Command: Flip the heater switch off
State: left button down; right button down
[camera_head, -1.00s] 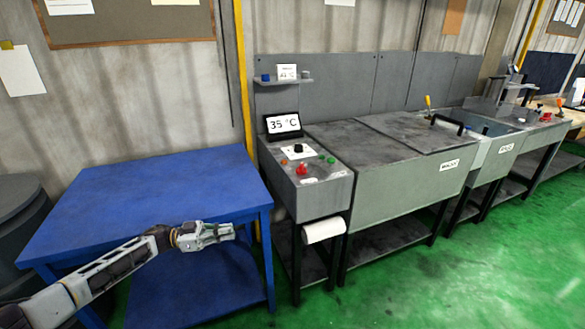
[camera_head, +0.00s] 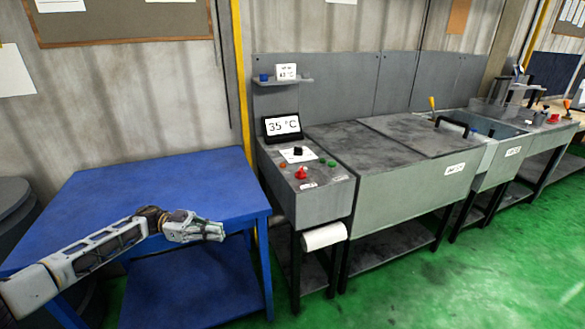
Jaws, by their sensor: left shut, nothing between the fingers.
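A grey control box (camera_head: 315,195) stands at the left end of a row of grey tanks. On its top are a black knob on a white plate (camera_head: 298,153), a red switch (camera_head: 301,172), and small orange and green buttons. I cannot tell which of these is the heater switch. A display (camera_head: 283,126) behind them reads 35 °C. My left gripper (camera_head: 222,233) is shut and empty, in front of the blue table's right part, to the left of and lower than the control box. It touches none of the controls. My right gripper is not in view.
A blue table (camera_head: 150,185) stands left of the control box, its top bare. A paper roll (camera_head: 324,236) hangs on the box's front. A lidded grey tank (camera_head: 410,190) adjoins on the right. The green floor (camera_head: 440,285) in front is clear.

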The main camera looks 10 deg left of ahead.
aim_at(301, 174)
jog(key=i, duration=1.35)
